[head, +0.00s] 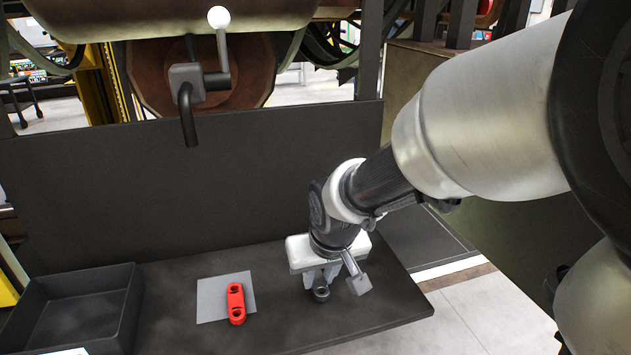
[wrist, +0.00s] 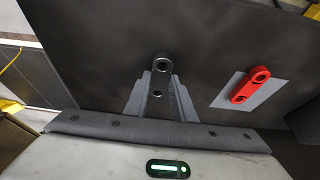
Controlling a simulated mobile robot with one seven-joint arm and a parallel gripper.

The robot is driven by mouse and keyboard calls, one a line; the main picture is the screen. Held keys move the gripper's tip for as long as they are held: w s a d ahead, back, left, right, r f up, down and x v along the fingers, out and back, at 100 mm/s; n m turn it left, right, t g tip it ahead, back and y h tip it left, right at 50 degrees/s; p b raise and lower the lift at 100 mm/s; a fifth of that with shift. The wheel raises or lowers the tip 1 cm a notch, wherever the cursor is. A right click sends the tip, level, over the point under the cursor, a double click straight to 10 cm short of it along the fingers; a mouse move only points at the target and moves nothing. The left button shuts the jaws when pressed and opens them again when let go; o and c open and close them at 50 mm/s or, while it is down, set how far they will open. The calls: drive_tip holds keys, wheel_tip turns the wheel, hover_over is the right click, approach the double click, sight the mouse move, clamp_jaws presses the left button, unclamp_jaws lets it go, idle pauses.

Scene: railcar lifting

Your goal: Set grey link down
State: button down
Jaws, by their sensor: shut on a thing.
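The grey link (wrist: 162,65) is a dark, two-holed piece between my gripper's fingers (wrist: 158,98) in the wrist view. In the head view the end of the grey link (head: 321,294) shows below my gripper (head: 318,278), at or just above the dark table (head: 375,318). My gripper points down and is shut on the link. I cannot tell whether the link touches the table. A red link (head: 236,303) with two holes lies on a light grey square mat (head: 209,300), left of my gripper in the head view; it also shows right of my gripper in the wrist view (wrist: 250,85).
A dark open tray (head: 128,318) stands at the table's left end. A dark upright panel (head: 200,190) backs the table. The table's right edge is close to my gripper. Bare table lies between mat and gripper.

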drive_tip(key=shift+f, duration=0.3)
drive_tip(key=shift+f, duration=0.2)
drive_tip(key=c, duration=1.5)
unclamp_jaws()
drive_tip(key=shift+r, duration=0.3)
drive_tip(key=p+v, duration=0.2)
drive_tip(key=v, duration=0.9)
drive_tip(key=s+d+r+m, duration=0.1)
drive_tip(key=s+d, duration=0.2)
drive_tip(key=d, duration=0.1)
drive_tip(key=s+d+r+m+t, duration=0.1)
drive_tip(key=s+d, duration=0.3)
drive_tip(key=s+d+r+m+h, duration=0.1)
drive_tip(key=s+d+r, duration=0.1)
drive_tip(key=s+d, duration=0.2)
drive_tip(key=shift+r, duration=0.1)
